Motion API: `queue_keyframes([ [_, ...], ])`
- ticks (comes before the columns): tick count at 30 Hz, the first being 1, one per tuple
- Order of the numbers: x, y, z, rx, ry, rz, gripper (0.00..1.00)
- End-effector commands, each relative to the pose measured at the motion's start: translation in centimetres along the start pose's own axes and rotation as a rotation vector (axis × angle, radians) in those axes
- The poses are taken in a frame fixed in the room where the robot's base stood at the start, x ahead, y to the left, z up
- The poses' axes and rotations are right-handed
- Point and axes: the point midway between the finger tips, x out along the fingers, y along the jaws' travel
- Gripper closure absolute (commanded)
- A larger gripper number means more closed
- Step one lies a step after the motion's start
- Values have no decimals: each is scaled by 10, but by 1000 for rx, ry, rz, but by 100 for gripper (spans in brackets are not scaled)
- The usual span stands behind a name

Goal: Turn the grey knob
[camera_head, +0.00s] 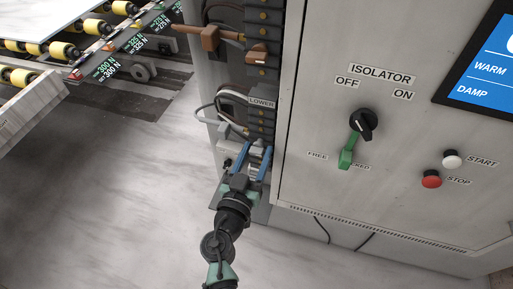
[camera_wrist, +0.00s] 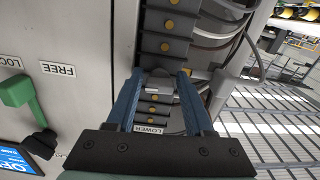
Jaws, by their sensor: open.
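The grey knob (camera_wrist: 158,80) appears to be the dark grey block with a small pale mark on the strip of black terminal blocks, seen between my fingers in the wrist view. My gripper (camera_wrist: 158,76) is open, with one blue finger on each side of it. I cannot tell whether the fingers touch it. In the head view my gripper (camera_head: 258,150) reaches up to the lower part of the strip, below the LOWER label (camera_head: 262,102). The knob is largely hidden there.
Right of the strip, the cabinet panel has a black isolator switch (camera_head: 364,124) with a green lever (camera_head: 347,153), a white START button (camera_head: 452,160) and a red STOP button (camera_head: 431,179). A brown handle (camera_head: 200,32) juts out above. Loose cables (camera_head: 226,108) hang beside the strip.

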Motion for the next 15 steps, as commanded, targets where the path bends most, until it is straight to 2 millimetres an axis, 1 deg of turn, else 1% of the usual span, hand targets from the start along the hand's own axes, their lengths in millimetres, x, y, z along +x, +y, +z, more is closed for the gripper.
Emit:
queue_keyframes([
  [3, 4, 0, 0, 2, -1, 0, 47],
  [11, 5, 0, 0, 1, -1, 0, 47],
  [14, 5, 0, 0, 1, -1, 0, 63],
  [15, 5, 0, 0, 1, -1, 0, 71],
])
